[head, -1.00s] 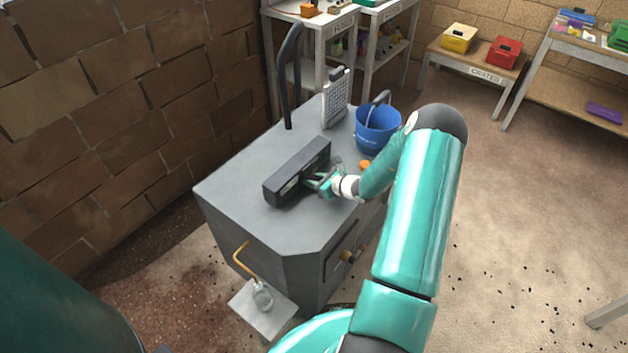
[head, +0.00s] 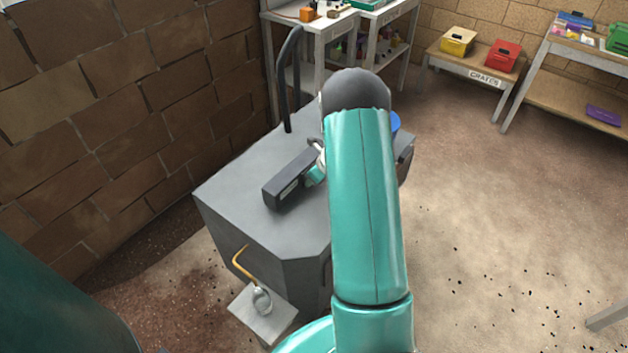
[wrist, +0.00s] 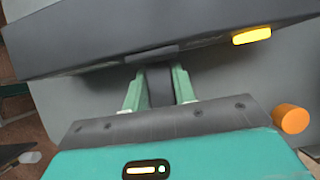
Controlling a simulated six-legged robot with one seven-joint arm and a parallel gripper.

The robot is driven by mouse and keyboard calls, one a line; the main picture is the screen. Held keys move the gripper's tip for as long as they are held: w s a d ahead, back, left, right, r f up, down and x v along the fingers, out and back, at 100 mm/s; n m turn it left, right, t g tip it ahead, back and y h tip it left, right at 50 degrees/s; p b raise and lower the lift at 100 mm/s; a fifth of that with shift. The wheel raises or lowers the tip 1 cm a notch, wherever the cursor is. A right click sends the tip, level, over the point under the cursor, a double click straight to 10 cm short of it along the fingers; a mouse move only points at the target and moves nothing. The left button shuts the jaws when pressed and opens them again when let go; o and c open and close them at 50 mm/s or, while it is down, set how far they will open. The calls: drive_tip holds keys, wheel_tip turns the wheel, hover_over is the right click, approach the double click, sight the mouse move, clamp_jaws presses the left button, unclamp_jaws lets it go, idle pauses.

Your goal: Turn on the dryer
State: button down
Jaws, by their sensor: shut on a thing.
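A grey cabinet (head: 240,190), seemingly the dryer, stands against the brick wall. A long dark box (head: 287,186) lies on its top; it spans the upper part of the wrist view (wrist: 110,40), with a lit yellow-orange lamp (wrist: 252,36) on its face. My gripper (wrist: 158,84) is at the box's side, its two green fingers shut on a dark grey tab (wrist: 159,88) below the box's edge. How the tab joins the box is unclear. An orange round knob (wrist: 291,118) stands to the right. My arm hides most of my gripper in the head view.
A blue bucket (head: 396,122) is mostly hidden behind my arm. A black curved pipe (head: 286,85) rises at the cabinet's back.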

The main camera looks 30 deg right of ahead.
drive_tip(key=shift+r+g+h, duration=0.3)
drive_tip(key=shift+g, duration=0.6)
drive_tip(key=c, duration=1.1)
unclamp_jaws()
drive_tip(key=shift+w, duration=0.1)
drive_tip(key=v, duration=1.3)
drive_tip(key=shift+r, duration=0.4)
